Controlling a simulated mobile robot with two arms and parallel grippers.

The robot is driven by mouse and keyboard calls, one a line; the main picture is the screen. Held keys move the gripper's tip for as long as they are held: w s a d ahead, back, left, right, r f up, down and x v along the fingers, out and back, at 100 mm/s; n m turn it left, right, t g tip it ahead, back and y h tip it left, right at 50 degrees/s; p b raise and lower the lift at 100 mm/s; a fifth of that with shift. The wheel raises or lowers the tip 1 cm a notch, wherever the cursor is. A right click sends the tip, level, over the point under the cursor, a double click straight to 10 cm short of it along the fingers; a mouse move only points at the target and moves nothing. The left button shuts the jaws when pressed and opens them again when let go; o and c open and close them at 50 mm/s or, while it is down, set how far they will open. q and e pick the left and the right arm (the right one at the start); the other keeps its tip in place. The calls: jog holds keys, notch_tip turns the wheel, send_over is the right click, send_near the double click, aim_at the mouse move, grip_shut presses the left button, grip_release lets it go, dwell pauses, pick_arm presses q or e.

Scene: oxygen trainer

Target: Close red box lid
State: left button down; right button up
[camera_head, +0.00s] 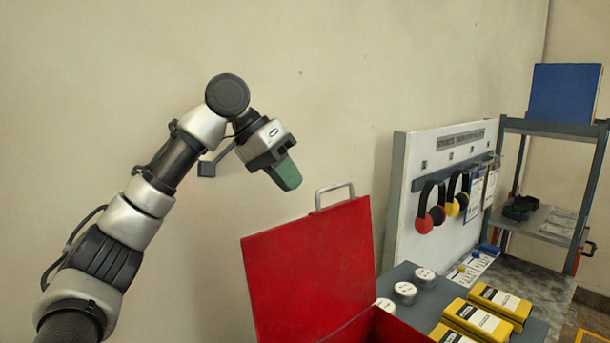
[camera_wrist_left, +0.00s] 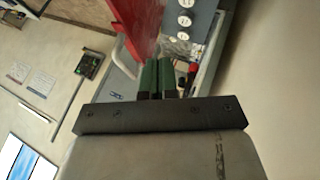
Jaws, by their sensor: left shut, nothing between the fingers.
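The red box lid (camera_head: 312,268) stands open and upright in the head view, with a metal handle (camera_head: 334,195) on its top edge. Part of the red box (camera_head: 385,328) shows below it at the bottom edge; most of the box is out of frame. My left gripper (camera_head: 287,176) is shut and empty, in the air above and left of the lid handle, apart from it. In the left wrist view the green fingers (camera_wrist_left: 156,76) are together, and the red lid (camera_wrist_left: 143,28) and pale handle (camera_wrist_left: 126,58) show beyond them. My right gripper is not in view.
Several white round tins (camera_head: 405,290) and yellow-black boxes (camera_head: 495,303) sit on the grey table right of the lid. A white panel (camera_head: 448,190) with hanging ear muffs (camera_head: 431,208) stands behind. A metal shelf (camera_head: 545,233) is at the far right. The air left of the lid is free.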

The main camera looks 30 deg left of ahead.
pick_arm(q)
jog(key=d, duration=0.2)
jog(key=s+d+p, duration=0.1)
jog(key=d, duration=0.1)
jog(key=shift+r, duration=0.2)
jog(key=shift+w+a, duration=0.1)
